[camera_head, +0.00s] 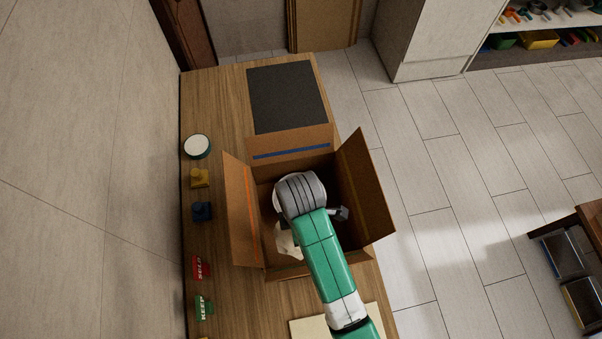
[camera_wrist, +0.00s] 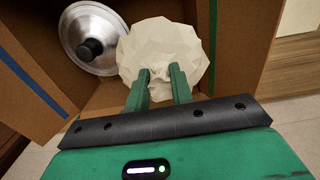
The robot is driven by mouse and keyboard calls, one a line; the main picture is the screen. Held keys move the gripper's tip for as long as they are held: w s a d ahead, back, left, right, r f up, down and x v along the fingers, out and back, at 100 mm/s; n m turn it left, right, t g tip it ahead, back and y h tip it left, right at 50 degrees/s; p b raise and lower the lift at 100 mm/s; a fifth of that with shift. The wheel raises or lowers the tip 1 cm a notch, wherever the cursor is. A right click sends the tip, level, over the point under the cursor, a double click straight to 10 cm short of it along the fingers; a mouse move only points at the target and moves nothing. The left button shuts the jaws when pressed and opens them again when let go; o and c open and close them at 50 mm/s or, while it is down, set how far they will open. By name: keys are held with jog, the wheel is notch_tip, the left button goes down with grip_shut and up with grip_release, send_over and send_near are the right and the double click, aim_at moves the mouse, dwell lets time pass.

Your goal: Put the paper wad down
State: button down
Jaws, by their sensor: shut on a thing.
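The paper wad (camera_wrist: 158,45) is a crumpled, faceted off-white ball. In the wrist view it sits between and beyond the two green fingers of my gripper (camera_wrist: 156,84), which is shut on its near edge. In the head view, part of the wad (camera_head: 288,242) shows left of my arm, inside the open cardboard box (camera_head: 238,215). My arm reaches down into the box and hides the fingers in that view. I cannot tell whether the wad touches the box floor.
A silver lid with a black knob (camera_wrist: 88,40) lies in the box beside the wad. The box flaps stand open around it. A dark mat (camera_head: 287,97) lies behind the box on the wooden counter (camera_head: 215,95). Small items and SELL and KEEP signs line the left edge.

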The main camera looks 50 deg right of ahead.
notch_tip(320, 180, down, 14)
jog(key=shift+r+b, duration=0.1)
jog(key=shift+b, duration=0.6)
jog(key=shift+f, duration=0.6)
jog(key=c, duration=1.2)
grip_release()
jog(key=shift+c, duration=0.2)
notch_tip(320, 180, up, 13)
jog(key=shift+r+p, duration=0.1)
jog(key=shift+p, duration=0.65)
